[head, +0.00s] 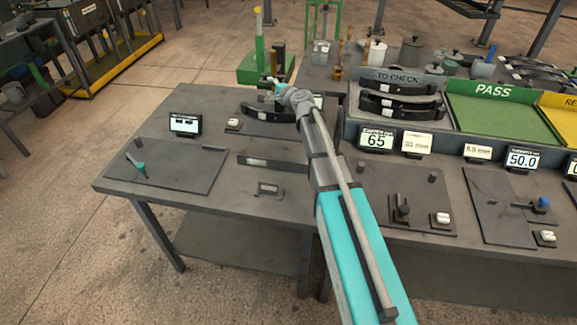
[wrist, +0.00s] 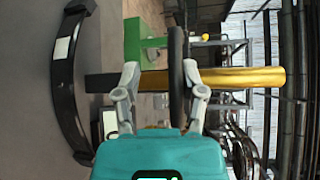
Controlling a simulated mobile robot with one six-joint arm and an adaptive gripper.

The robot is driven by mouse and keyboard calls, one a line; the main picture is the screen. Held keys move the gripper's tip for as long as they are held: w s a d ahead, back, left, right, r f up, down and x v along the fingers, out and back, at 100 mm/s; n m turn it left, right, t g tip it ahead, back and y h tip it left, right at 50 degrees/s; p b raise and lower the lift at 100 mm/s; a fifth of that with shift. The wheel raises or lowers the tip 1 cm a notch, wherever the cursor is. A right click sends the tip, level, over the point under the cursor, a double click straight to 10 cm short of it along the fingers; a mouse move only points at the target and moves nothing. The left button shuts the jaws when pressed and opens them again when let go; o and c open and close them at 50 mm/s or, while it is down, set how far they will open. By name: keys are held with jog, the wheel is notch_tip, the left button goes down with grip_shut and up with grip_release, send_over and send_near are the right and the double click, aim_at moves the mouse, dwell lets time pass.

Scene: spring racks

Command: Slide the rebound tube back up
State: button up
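My gripper (head: 272,85) is over the far edge of the left table, beside the green stand (head: 262,70) with its upright posts. In the wrist view my gripper (wrist: 162,72) has its fingers apart. A dark narrow bar or rim (wrist: 177,50) shows between them, close to the right finger, with a gap to the left finger. A gold tube (wrist: 245,78) runs sideways across that view behind the fingers. I cannot tell whether it is the rebound tube, or whether a finger touches anything. The green block (wrist: 143,42) shows beyond the fingers.
A black leaf spring (head: 268,114) lies on the left table (head: 210,105), below my gripper; it also shows in the wrist view (wrist: 65,75). A small display (head: 185,124) stands left. The TO CHECK rack (head: 395,78) and green PASS tray (head: 490,112) stand right. Gold rods (head: 340,55) stand behind.

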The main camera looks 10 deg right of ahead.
jog(key=shift+f+b, duration=2.3)
jog(key=shift+f, duration=0.35)
jog(key=r+p+v, duration=0.1)
jog(key=p+v, duration=0.2)
jog(key=v, duration=1.1)
jog(key=s+a+f+n+g, duration=0.1)
jog(key=s+f+n+g, duration=0.1)
jog(key=s+f+n, duration=0.1)
jog(key=s+a+f+n+g+h+p, duration=0.1)
jog(key=s+a+f+n+g, duration=0.1)
jog(key=s, duration=0.3)
jog(key=s+a+f+n+g+h, duration=0.1)
jog(key=s+f+n+g, duration=0.2)
jog(key=f+n+g, duration=0.1)
jog(key=shift+s+a+f+n+p, duration=0.15)
jog(key=shift+s+n+p, duration=0.2)
jog(key=shift+s+n, duration=0.05)
jog(key=shift+s+f+n+g+h, duration=0.3)
jog(key=shift+s+f+h, duration=0.1)
jog(key=shift+s, duration=0.2)
jog(key=shift+w+r+y, duration=0.3)
jog(key=shift+w, duration=0.25)
jog(key=w+d+r+m+t+y+b, duration=0.1)
jog(key=w+d+r+m+t, duration=0.3)
jog(key=w+r+m+t, duration=0.4)
jog(key=w+r+m+y, duration=0.1)
jog(key=w+r+m, duration=0.1)
jog(key=w, duration=0.2)
jog(key=shift+t, duration=0.3)
